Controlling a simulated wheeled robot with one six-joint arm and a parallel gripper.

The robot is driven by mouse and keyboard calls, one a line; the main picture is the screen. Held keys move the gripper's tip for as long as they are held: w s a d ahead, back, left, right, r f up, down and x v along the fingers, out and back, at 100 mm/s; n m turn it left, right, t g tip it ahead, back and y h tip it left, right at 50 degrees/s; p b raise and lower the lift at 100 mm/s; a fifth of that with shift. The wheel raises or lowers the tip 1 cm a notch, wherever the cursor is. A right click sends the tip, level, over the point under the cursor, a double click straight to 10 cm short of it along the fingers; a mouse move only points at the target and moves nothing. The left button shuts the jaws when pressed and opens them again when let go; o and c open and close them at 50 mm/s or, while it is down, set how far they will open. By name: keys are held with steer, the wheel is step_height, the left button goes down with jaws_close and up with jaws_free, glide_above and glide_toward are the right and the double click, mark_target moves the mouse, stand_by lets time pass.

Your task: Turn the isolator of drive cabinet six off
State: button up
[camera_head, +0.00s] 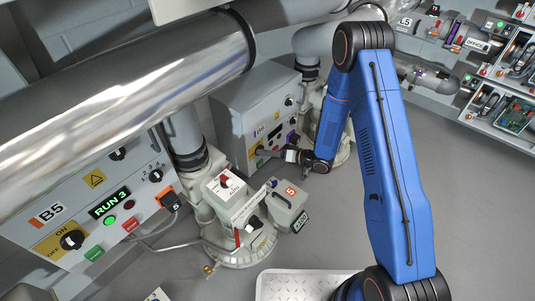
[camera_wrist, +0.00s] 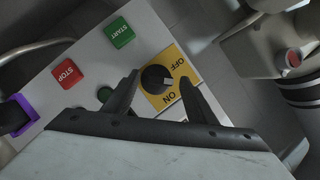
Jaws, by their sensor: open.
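My gripper (camera_wrist: 159,79) is open, with its two fingertips on either side of a black rotary isolator knob (camera_wrist: 154,77) in the wrist view. A gap shows between the knob and the right fingertip; I cannot tell whether the left one touches. The knob sits on a yellow plate (camera_wrist: 181,66) marked OFF and ON. Its pale pointer faces right in the picture; I cannot tell its exact setting. In the head view my gripper (camera_head: 276,152) is at the lower front of the rear grey cabinet (camera_head: 240,105). That cabinet's label is too small to read surely.
A green START button (camera_wrist: 119,32) and a red STOP button (camera_wrist: 66,73) are on the same panel. Cabinet B5 (camera_head: 28,228), showing RUN 3, stands front left with its own isolator (camera_head: 72,240). A large shiny pipe (camera_head: 130,85) crosses above. Grey floor (camera_head: 460,190) is clear at right.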

steer(key=c, duration=1)
steer(key=shift+c, duration=0.2)
steer(key=shift+a+n, duration=0.1)
steer(key=shift+n, duration=0.2)
steer(key=shift+s+a+f+n+t+h, duration=0.1)
steer(key=shift+s+n+t+h, duration=0.1)
steer(key=shift+n+t+h, duration=0.85)
steer(key=shift+s+a+f+n+t+h, duration=0.2)
steer(key=shift+n+h, duration=0.35)
steer(key=shift+n, duration=1.1)
steer(key=shift+d+r, duration=0.15)
steer(key=o, duration=1)
